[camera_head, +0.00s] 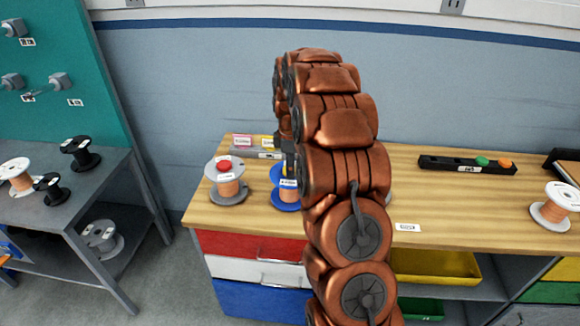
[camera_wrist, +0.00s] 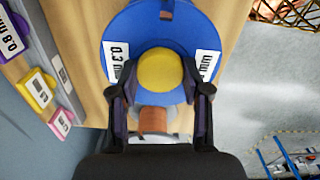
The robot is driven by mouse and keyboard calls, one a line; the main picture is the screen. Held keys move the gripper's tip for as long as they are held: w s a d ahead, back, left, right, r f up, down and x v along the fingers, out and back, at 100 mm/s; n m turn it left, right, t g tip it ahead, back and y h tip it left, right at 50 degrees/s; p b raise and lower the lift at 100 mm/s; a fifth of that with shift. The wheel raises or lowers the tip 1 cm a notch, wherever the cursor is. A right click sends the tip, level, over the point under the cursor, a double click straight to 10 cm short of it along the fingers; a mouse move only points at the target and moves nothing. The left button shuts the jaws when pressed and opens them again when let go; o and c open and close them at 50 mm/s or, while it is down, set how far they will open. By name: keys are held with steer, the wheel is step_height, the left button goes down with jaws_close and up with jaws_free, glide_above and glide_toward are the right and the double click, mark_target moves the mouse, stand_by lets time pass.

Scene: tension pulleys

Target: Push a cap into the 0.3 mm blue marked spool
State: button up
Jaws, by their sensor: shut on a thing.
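The blue spool (camera_head: 284,202) with copper wire stands on the wooden bench, partly hidden by my arm. Its blue flange (camera_wrist: 140,20) fills the top of the wrist view, with white labels on it; the left one reads 0.3 m, partly cut. My gripper (camera_wrist: 161,92) is shut on a round yellow cap (camera_wrist: 159,70), which appears over the middle of the flange. Whether the cap touches the spool or sits in its hole cannot be told. In the head view my gripper (camera_head: 287,150) is over the blue spool, mostly hidden behind my arm.
A grey spool (camera_head: 228,190) with a red cap (camera_head: 225,166) stands left of the blue one. A rail with pink and yellow labels (camera_head: 243,142) lies behind. A black holder (camera_head: 450,165) with green and orange caps and a white spool (camera_head: 562,196) are at right.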

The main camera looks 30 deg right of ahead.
steer(key=shift+f, duration=0.15)
steer(key=o, duration=1.1)
steer(key=shift+c, duration=0.2)
steer(key=shift+r, duration=0.2)
step_height(320, 180, up, 12)
steer(key=shift+f, duration=0.15)
steer(key=shift+a, duration=0.1)
